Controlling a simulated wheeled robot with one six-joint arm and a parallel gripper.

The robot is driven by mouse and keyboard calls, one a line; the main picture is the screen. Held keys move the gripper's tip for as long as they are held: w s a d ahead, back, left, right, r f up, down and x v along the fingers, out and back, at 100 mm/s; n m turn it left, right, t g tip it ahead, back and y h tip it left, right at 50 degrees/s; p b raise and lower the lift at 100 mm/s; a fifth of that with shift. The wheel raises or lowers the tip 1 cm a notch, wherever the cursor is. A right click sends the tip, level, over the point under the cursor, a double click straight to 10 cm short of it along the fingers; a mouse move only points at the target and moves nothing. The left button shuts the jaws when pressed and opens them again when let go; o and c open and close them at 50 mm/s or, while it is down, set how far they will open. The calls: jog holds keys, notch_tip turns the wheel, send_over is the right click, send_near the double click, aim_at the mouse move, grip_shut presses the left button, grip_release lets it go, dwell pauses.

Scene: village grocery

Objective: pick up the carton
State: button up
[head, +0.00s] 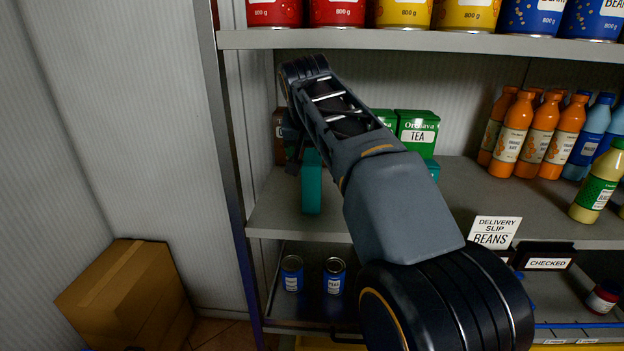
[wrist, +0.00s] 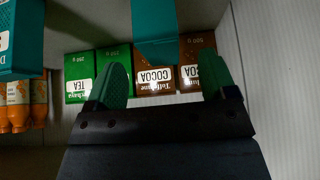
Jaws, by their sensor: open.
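A teal carton (head: 312,188) stands near the front edge of the middle shelf, just right of my gripper (head: 293,155) in the head view. My arm covers part of its top. In the wrist view, which is upside down, the teal carton (wrist: 155,28) is at the top centre, in line with the gap of my gripper (wrist: 163,66). The fingers are apart, with nothing visibly held. Whether they overlap the carton in depth is unclear. A second teal carton (wrist: 20,40) is at the left of the wrist view and mostly behind my arm in the head view (head: 433,170).
Green tea cartons (head: 418,130) and brown cocoa cartons (wrist: 155,75) stand behind. Orange juice bottles (head: 512,135) are to the right. The upper shelf (head: 420,40) holds cans overhead. The shelf's left upright (head: 225,150) is close to my gripper. Blue cans (head: 334,275) stand below.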

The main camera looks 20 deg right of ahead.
aim_at(312, 156)
jog(key=shift+w+d+f, duration=0.35)
jog(key=shift+w, duration=0.1)
jog(key=shift+w+p+x, duration=0.15)
jog(key=shift+p+x, duration=0.2)
jog(key=shift+x, duration=1.1)
jog(key=shift+w+p+x, duration=0.15)
jog(key=shift+p+x, duration=0.2)
jog(key=shift+x, duration=1.15)
jog(key=shift+d+r, duration=0.1)
jog(key=shift+r, duration=0.1)
jog(key=shift+c, duration=0.3)
grip_shut()
jog(key=shift+r, duration=0.1)
